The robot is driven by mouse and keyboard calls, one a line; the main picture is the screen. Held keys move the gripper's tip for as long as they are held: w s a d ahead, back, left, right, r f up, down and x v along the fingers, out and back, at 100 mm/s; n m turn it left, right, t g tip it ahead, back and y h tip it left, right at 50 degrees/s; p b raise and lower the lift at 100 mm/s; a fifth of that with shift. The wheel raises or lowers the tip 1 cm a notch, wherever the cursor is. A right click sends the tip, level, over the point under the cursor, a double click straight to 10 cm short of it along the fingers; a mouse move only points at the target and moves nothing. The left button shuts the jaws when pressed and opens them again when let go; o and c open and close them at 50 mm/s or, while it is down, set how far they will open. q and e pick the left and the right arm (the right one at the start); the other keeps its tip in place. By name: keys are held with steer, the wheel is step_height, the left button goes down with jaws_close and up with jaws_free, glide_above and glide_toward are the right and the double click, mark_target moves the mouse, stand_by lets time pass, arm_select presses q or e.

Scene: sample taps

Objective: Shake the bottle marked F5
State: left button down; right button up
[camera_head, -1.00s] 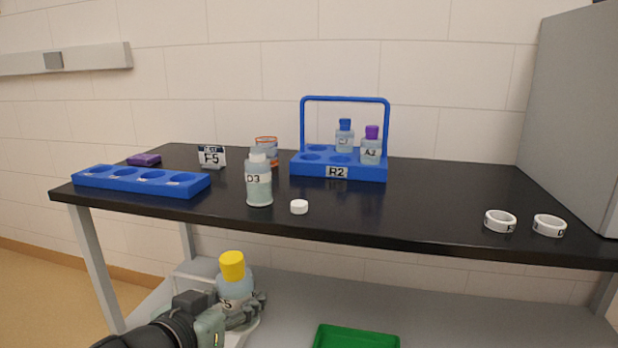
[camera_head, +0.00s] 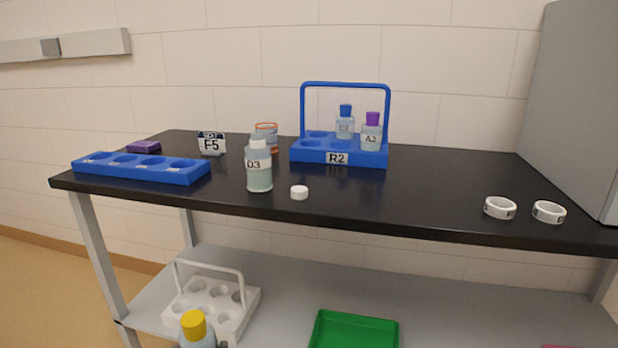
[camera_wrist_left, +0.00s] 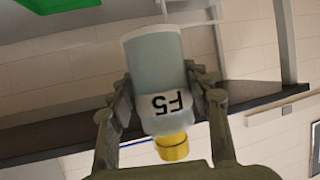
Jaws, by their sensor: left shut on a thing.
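The bottle marked F5 (camera_wrist_left: 158,65) has a pale blue-grey body, a white label and a yellow cap (camera_wrist_left: 172,147). My left gripper (camera_wrist_left: 163,95) is shut on it, with the fingers on either side of its body. The label reads upside down in the left wrist view. In the head view the yellow cap (camera_head: 193,323) points up at the bottom edge, in front of the lower shelf; most of the bottle (camera_head: 198,343) and the gripper is cut off. My right gripper is in neither view.
The black bench top holds a blue tray (camera_head: 172,172), F5 sign (camera_head: 211,144), D3 bottle (camera_head: 259,170), white cap (camera_head: 299,193), blue rack R2 (camera_head: 310,155) and two white rings (camera_head: 500,208). A white rack (camera_head: 248,302) and green tray (camera_head: 355,335) are on the shelf.

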mark_target(191, 334)
arm_select(q)
steer(key=r, duration=0.6)
steer(key=shift+w+r, duration=0.2)
steer(key=shift+r, duration=0.1)
step_height(191, 334, down, 8)
steer(key=shift+s+f, duration=0.1)
step_height(191, 334, up, 8)
steer(key=shift+d, duration=0.1)
step_height(191, 334, down, 8)
steer(key=shift+r, duration=0.2)
steer(key=shift+t, duration=0.3)
steer(key=r, duration=0.6)
steer(key=shift+w+r, duration=0.2)
steer(key=shift+s, duration=0.2)
steer(key=f, duration=0.6)
steer(key=shift+s+f, duration=0.1)
steer(key=shift+s, duration=0.1)
steer(key=shift+w+r, duration=0.2)
steer(key=shift+w, duration=0.1)
step_height(191, 334, up, 7)
steer(key=shift+w+f, duration=0.1)
steer(key=shift+f, duration=0.15)
